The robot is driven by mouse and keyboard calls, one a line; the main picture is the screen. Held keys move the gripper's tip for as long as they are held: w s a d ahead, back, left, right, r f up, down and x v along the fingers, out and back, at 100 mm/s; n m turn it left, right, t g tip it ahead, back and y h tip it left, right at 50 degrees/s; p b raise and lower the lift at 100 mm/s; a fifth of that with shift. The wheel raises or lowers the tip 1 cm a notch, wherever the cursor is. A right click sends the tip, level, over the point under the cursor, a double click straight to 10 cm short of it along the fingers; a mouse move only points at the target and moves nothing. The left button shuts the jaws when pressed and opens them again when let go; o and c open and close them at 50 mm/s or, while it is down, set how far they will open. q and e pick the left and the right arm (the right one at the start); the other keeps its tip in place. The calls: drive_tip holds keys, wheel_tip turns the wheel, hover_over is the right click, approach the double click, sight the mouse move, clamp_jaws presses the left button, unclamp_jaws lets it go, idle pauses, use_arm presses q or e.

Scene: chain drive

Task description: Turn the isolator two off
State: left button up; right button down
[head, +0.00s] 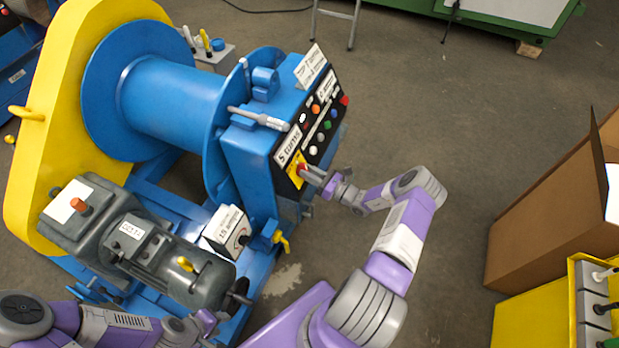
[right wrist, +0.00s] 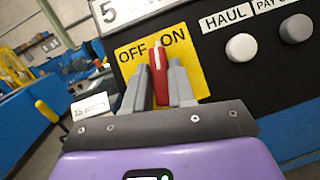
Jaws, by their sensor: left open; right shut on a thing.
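A red isolator handle (right wrist: 158,78) stands on a yellow plate (right wrist: 194,60) marked OFF at left and ON at right. In the right wrist view its tip points up, between the two words. The plate (head: 293,172) also shows in the head view, low on the black front of the blue winch's control box. My right gripper (right wrist: 158,88) is shut on the red handle, one grey finger on each side. Which number this isolator bears I cannot read. My left gripper (head: 207,322) is open and empty at the bottom, beside the grey motor (head: 180,270).
HAUL button (right wrist: 241,47) and PAY OUT button (right wrist: 296,28) sit right of the plate. A white-faced box (head: 226,228) and yellow lever (head: 283,241) are below the control box. A cardboard box (head: 545,220) stands at right. The floor between is clear.

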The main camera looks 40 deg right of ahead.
drive_tip(key=n+g+y+b, duration=0.1)
drive_tip(key=n+b, duration=0.1)
drive_tip(key=n, duration=0.1)
drive_tip(key=n+g+y+b, duration=0.1)
drive_tip(key=n+y+b, duration=0.1)
drive_tip(key=n, duration=0.1)
drive_tip(key=n+g+y+b, duration=0.1)
drive_tip(key=n+y, duration=0.1)
drive_tip(key=n, duration=0.1)
drive_tip(key=shift+w+d+f+n+b, duration=0.1)
drive_tip(key=shift+d+f+n+b, duration=0.1)
drive_tip(key=shift+d+n+b, duration=0.15)
drive_tip(key=n+g+b, duration=0.1)
drive_tip(key=n, duration=0.1)
drive_tip(key=n+g+y+b, duration=0.1)
drive_tip(key=n, duration=0.1)
drive_tip(key=shift+r+g+y, duration=0.1)
drive_tip(key=shift+g+y, duration=0.2)
drive_tip(key=shift+r+n+g+b, duration=0.1)
drive_tip(key=shift+n+g+b, duration=0.55)
drive_tip(key=shift+n, duration=0.4)
drive_tip(key=shift+r+y, duration=0.1)
drive_tip(key=shift+y, duration=0.2)
drive_tip(key=c, duration=1)
unclamp_jaws()
drive_tip(key=shift+c, duration=0.2)
drive_tip(key=v, duration=0.7)
drive_tip(key=shift+d+p, duration=0.2)
drive_tip(key=shift+p, duration=0.2)
